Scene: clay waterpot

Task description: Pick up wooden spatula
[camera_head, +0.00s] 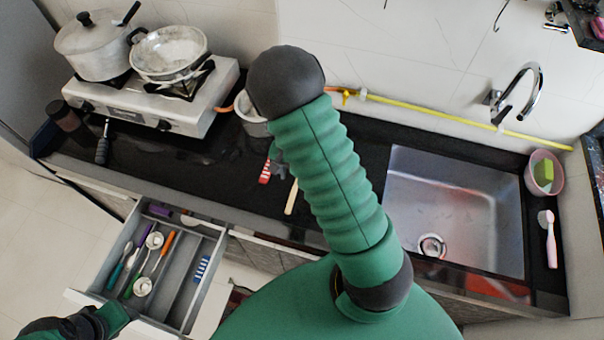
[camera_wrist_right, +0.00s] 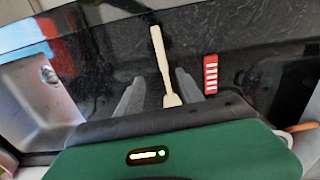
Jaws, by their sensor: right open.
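The wooden spatula (camera_wrist_right: 160,55) lies on the black counter, pale and long. In the right wrist view its near end lies between the two grey fingers of my right gripper (camera_wrist_right: 158,76), which are spread apart. I cannot tell whether they touch it. In the head view, part of the spatula (camera_head: 291,198) shows beside my green right arm, which hides the rest. My right gripper's grey fingers (camera_head: 278,162) show only partly behind that arm. Part of my left arm shows at the bottom left, but its fingers do not.
A red-and-white item (camera_wrist_right: 210,75) lies beside the spatula. A pot (camera_head: 250,115) stands behind, near the stove (camera_head: 160,105). The sink (camera_head: 455,205) is at the right. An open drawer (camera_head: 195,285) with utensils juts out at the lower left.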

